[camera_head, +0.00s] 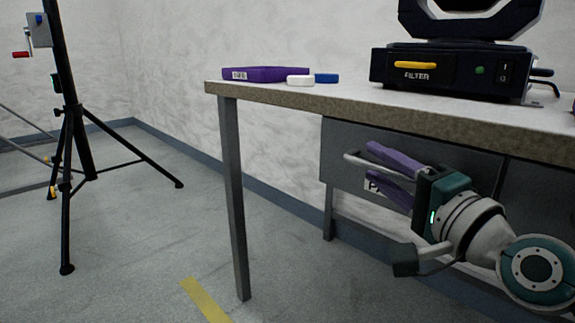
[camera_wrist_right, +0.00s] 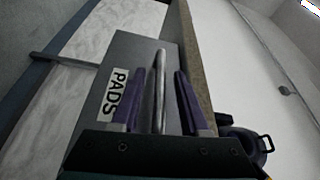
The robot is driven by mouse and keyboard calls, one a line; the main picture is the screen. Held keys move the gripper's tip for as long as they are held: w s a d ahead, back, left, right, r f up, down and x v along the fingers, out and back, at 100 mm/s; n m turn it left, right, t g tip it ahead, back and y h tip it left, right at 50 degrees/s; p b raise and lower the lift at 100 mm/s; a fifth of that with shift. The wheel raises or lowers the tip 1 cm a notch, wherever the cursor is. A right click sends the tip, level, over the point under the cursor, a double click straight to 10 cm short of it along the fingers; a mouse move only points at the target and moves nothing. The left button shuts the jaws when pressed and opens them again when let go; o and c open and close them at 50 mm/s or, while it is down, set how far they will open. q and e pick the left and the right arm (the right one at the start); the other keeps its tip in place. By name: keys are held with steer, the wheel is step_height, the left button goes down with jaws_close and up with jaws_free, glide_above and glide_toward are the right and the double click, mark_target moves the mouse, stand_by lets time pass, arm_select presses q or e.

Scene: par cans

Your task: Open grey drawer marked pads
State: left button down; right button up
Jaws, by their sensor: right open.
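The grey drawer (camera_head: 345,140) hangs under the tabletop and looks shut. Its white PADS label (camera_wrist_right: 117,95) reads clearly in the right wrist view; in the head view my gripper mostly covers it. A metal bar handle (camera_wrist_right: 160,75) runs along the drawer front, its end (camera_head: 352,157) showing left of my fingers in the head view. My right gripper (camera_head: 367,158) is open at the drawer front. In the right wrist view, its purple fingers (camera_wrist_right: 157,85) lie on either side of the handle, with gaps between. My left gripper is not in view.
The worktable (camera_head: 290,97) carries a purple box (camera_head: 265,74), a white piece (camera_head: 300,81), a blue piece (camera_head: 327,78) and a black lamp unit (camera_head: 450,72). A table leg (camera_head: 233,190) stands left of the drawer. A black tripod stand (camera_head: 68,140) is farther left. The floor between is clear.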

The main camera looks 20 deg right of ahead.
jaws_close()
stand_by(0.3)
stand_by(1.1)
